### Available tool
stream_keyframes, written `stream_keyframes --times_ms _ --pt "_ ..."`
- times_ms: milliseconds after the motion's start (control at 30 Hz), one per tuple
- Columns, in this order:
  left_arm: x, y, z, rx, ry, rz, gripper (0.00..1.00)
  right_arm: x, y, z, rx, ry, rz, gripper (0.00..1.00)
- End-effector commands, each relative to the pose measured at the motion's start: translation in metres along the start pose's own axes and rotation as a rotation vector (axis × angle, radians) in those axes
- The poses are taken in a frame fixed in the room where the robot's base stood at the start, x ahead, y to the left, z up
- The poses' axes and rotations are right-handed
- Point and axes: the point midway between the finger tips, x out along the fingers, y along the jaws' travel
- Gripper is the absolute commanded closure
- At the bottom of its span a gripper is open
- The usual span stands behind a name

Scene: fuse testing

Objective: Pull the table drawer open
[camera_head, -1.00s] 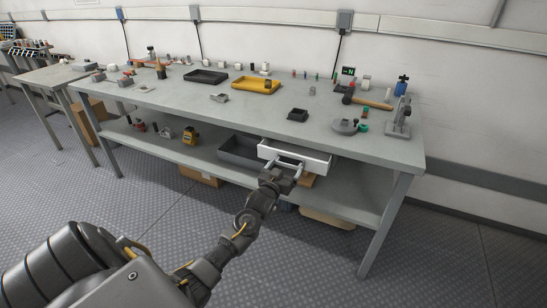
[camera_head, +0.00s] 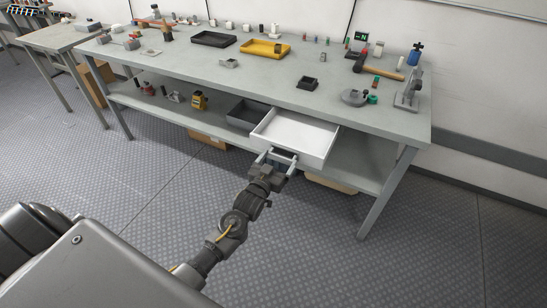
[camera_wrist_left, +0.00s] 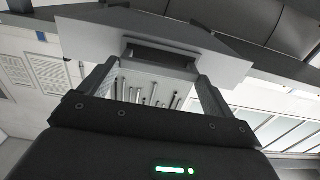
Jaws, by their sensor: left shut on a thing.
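The white table drawer (camera_head: 296,133) sits under the right half of the grey workbench top (camera_head: 290,92). It is pulled well out, and its inside looks empty. My left gripper (camera_head: 276,159) is at the drawer's front, shut on the drawer handle. In the left wrist view, the drawer front (camera_wrist_left: 150,30) spans the top, and the dark handle (camera_wrist_left: 160,56) lies between the two fingers of my left gripper (camera_wrist_left: 158,82). My right gripper is not in view.
A dark grey bin (camera_head: 247,114) stands just left of the drawer. A yellow tray (camera_head: 264,49), a black tray (camera_head: 213,39), a hammer (camera_head: 378,68) and small parts are on the bench top. The lower shelf (camera_head: 170,110) holds several items. The floor in front is clear.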

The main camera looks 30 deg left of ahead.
Motion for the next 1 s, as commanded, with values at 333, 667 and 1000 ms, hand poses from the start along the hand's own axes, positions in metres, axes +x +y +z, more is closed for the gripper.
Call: stream_keyframes --times_ms 333,667,1000 --pt "0.000 -0.001 0.000 0.000 0.001 -0.001 0.01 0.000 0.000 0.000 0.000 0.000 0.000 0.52" --pt "-0.007 -0.001 0.001 0.000 -0.001 -0.001 0.00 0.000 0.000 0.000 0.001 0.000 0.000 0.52" --pt "-0.070 0.000 0.002 0.001 -0.003 0.000 0.00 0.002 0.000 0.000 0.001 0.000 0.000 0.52"
